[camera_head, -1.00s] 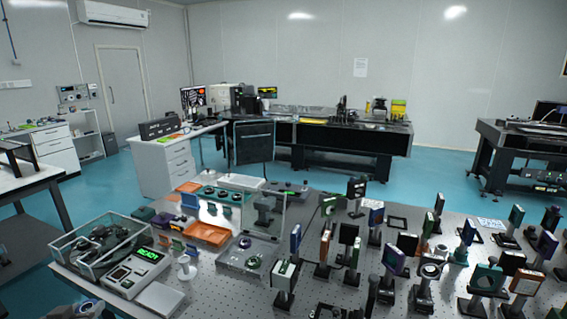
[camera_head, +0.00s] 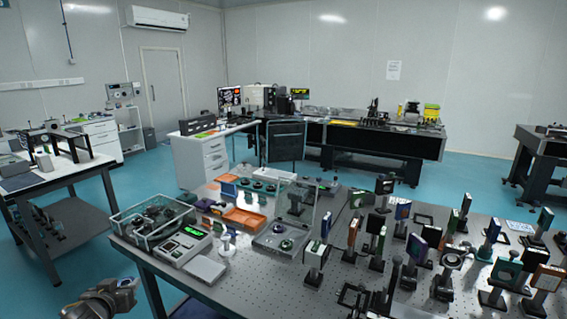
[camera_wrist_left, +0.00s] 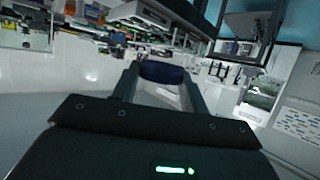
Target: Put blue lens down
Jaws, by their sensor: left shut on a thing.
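The blue lens (camera_wrist_left: 162,73) shows in the left wrist view as a dark blue rounded piece between the two fingertips. My left gripper (camera_wrist_left: 163,84) is shut on it and holds it clear of any surface. In the head view my left arm and gripper (camera_head: 105,300) show at the lower left, beside the optical table (camera_head: 225,290) and off its front left edge. The lens cannot be made out there. My right gripper is not in view.
A clear case (camera_head: 155,222), a device with a green display (camera_head: 184,245), orange trays (camera_head: 244,218) and a clear-lidded box (camera_head: 285,238) crowd the table's left part. Several mounted optics fill the right. A white table (camera_head: 45,180) stands at left, with open floor between.

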